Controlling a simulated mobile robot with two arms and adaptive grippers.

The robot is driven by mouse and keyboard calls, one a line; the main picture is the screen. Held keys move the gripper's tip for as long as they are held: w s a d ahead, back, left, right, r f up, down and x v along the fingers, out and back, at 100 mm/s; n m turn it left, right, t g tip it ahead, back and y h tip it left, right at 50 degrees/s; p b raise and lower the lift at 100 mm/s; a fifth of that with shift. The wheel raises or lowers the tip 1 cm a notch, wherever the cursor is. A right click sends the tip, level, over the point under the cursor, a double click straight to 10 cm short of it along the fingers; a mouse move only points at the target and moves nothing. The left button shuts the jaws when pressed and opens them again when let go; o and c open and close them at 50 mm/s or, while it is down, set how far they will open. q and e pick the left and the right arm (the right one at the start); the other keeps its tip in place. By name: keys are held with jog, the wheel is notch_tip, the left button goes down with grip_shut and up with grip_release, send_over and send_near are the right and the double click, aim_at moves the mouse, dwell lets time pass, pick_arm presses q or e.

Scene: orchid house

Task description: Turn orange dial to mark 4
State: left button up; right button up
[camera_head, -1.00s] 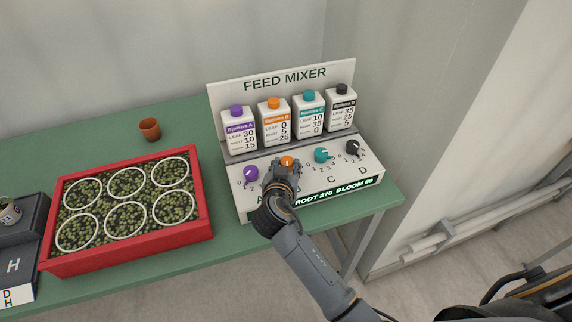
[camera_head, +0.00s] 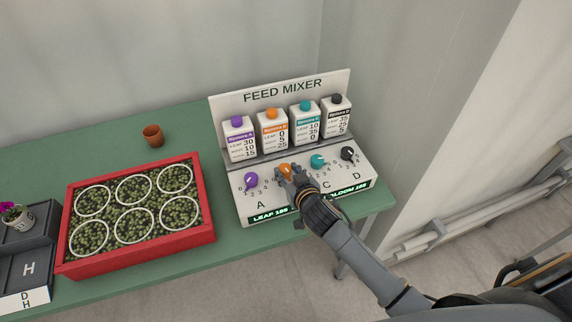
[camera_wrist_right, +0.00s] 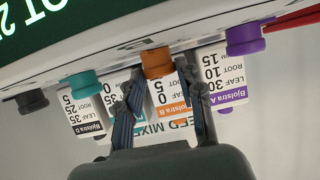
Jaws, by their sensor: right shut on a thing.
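The orange dial (camera_head: 286,169) is on the sloped front panel of the feed mixer (camera_head: 276,98), second from the left. My right gripper (camera_head: 289,174) is shut on this dial. In the right wrist view the orange dial (camera_wrist_right: 157,62) shows between the two fingers (camera_wrist_right: 160,78). The fingers cover its pointer and most of its number marks, so I cannot read its setting. The lit display (camera_head: 268,216) along the panel's lower edge is partly hidden behind my right arm. My left gripper is not in view.
The purple dial (camera_head: 251,180) is left of the orange one; the teal dial (camera_head: 317,161) and black dial (camera_head: 347,154) are right of it. Several bottles stand behind. A red tray (camera_head: 209,204) of seedlings and a small terracotta pot (camera_head: 153,135) are on the green table (camera_head: 100,157).

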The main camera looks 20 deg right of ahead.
jog(key=shift+w+d+r+n+y+p, duration=0.15)
jog(key=shift+d+n+y+p, duration=0.15)
jog(key=shift+n+y, duration=0.2)
jog(key=shift+d+r+n+y+p, duration=0.15)
jog(key=shift+n+y+p, duration=0.25)
jog(key=shift+y, duration=0.1)
jog(key=shift+d+f+n+g+y, duration=0.15)
jog(key=shift+n+g+y, duration=0.15)
jog(key=shift+n+y, duration=0.5)
jog(key=shift+w+d+f+n+g+y, duration=0.1)
jog(key=shift+n+g+y, duration=0.15)
jog(key=shift+n+y, duration=0.25)
jog(key=shift+w+n+g+y, duration=0.1)
jog(key=shift+n+g+y, duration=0.15)
jog(key=shift+n+y, duration=0.25)
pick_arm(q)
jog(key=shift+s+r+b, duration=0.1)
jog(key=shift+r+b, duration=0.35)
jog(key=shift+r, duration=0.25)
pick_arm(e)
jog(key=shift+n+g+y, duration=0.3)
jog(key=shift+n+y, duration=0.2)
jog(key=shift+y, duration=0.1)
pick_arm(q)
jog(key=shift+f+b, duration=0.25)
jog(key=shift+b, duration=0.05)
pick_arm(e)
jog(key=shift+n+g+y, duration=0.4)
jog(key=shift+y, duration=0.1)
